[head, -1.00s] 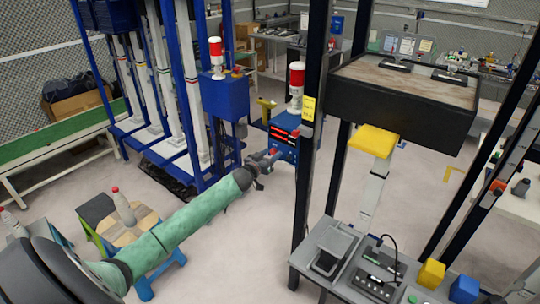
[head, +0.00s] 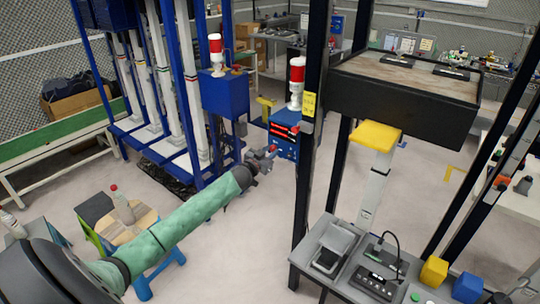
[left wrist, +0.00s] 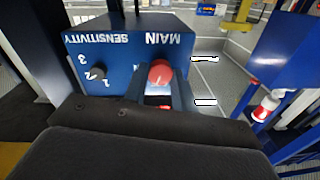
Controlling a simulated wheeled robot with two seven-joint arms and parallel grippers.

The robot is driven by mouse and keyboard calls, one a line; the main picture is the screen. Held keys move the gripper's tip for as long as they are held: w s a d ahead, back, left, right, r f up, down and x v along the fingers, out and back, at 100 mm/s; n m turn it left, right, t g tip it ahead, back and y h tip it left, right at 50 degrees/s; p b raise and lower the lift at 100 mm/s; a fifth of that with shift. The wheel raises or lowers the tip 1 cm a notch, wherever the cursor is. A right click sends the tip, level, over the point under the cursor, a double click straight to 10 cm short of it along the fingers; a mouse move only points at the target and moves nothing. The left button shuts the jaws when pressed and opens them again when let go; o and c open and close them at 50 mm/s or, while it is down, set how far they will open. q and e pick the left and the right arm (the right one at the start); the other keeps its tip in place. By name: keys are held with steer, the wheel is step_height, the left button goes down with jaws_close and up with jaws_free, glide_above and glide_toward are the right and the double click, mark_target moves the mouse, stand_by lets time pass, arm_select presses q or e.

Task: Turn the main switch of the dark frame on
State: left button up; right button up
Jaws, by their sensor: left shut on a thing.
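The blue control box (head: 284,122) is mounted beside the dark frame's black post (head: 308,170). In the left wrist view the box face (left wrist: 125,52) appears upside down, with the labels MAIN and SENSITIVITY. The main switch (left wrist: 160,73) is a red knob under the MAIN label. My left gripper (head: 271,152) reaches the box from the lower left. In the left wrist view its fingers (left wrist: 160,88) stand on both sides of the red knob and are shut on it. The knob's exact turn angle cannot be told. My right gripper is not in view.
A black sensitivity knob (left wrist: 97,73) marked with numbers sits beside the main switch. A red-and-white lamp (head: 296,82) stands above the box. A blue frame (head: 222,150) with its own blue box (head: 225,94) is to the left. A grey table (head: 340,270) is at lower right.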

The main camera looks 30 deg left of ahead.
arm_select(q)
steer(key=m+b, duration=0.5)
steer(key=m, duration=0.6)
steer(key=shift+a+h, duration=0.1)
steer(key=shift+h, duration=0.3)
steer(key=m, duration=0.2)
steer(key=shift+m+b, duration=0.4)
steer(key=shift+m, duration=0.4)
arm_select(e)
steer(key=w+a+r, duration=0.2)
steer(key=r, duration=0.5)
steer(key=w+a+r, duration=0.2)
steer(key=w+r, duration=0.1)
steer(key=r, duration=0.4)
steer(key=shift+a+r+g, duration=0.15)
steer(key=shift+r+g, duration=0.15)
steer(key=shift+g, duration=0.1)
arm_select(q)
steer(key=o, duration=1)
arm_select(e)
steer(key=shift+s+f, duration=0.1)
